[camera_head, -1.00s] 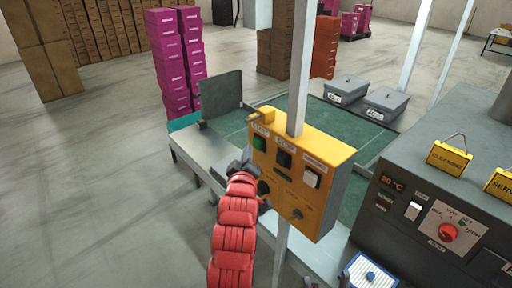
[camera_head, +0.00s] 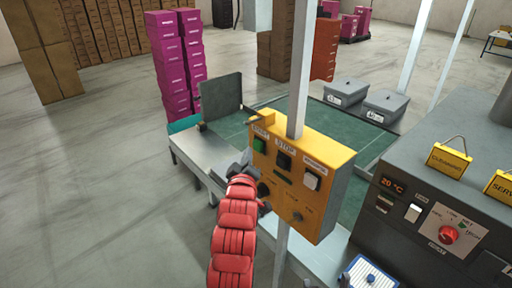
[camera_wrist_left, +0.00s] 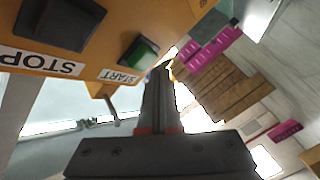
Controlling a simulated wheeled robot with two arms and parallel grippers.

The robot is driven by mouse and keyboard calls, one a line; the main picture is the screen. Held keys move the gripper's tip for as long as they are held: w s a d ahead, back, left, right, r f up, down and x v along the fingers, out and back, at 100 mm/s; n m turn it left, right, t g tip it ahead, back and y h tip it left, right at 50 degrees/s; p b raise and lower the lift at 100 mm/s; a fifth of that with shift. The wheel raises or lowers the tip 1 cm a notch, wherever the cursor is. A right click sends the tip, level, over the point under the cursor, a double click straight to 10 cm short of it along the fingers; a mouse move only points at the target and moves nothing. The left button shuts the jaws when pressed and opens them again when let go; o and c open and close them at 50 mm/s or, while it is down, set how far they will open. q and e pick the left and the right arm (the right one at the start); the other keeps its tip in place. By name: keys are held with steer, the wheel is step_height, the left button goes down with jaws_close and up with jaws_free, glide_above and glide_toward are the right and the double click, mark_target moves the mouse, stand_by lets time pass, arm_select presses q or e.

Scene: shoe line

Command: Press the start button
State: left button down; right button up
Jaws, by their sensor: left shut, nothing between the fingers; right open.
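The yellow control box (camera_head: 335,165) is fixed to a white post. Its green start button (camera_head: 260,146) sits at the upper left, under a START label, and also shows in the left wrist view (camera_wrist_left: 140,55). A black stop button (camera_head: 284,160) is to its right. My left gripper (camera_head: 246,162) is at the box's left side, just below the start button. In the left wrist view, its shut, empty fingers (camera_wrist_left: 160,72) point up close beside the green button; I cannot tell if they touch it.
A grey machine (camera_head: 410,235) with a red knob stands at the right. A green conveyor (camera_head: 350,205) runs behind the box. A blue-and-white item (camera_head: 370,275) is near my right gripper. The left floor is clear.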

stand_by(0.9)
arm_select(q)
steer(key=shift+w+d+b, duration=0.25)
steer(key=shift+d+b, duration=0.1)
steer(key=shift+b, duration=0.35)
steer(key=shift+w+d+b, duration=0.3)
steer(key=shift+d+b, duration=0.15)
steer(key=shift+b, duration=0.2)
stand_by(0.5)
steer(key=shift+a, duration=0.15)
steer(key=shift+s+a, duration=0.55)
steer(key=shift+a, duration=0.1)
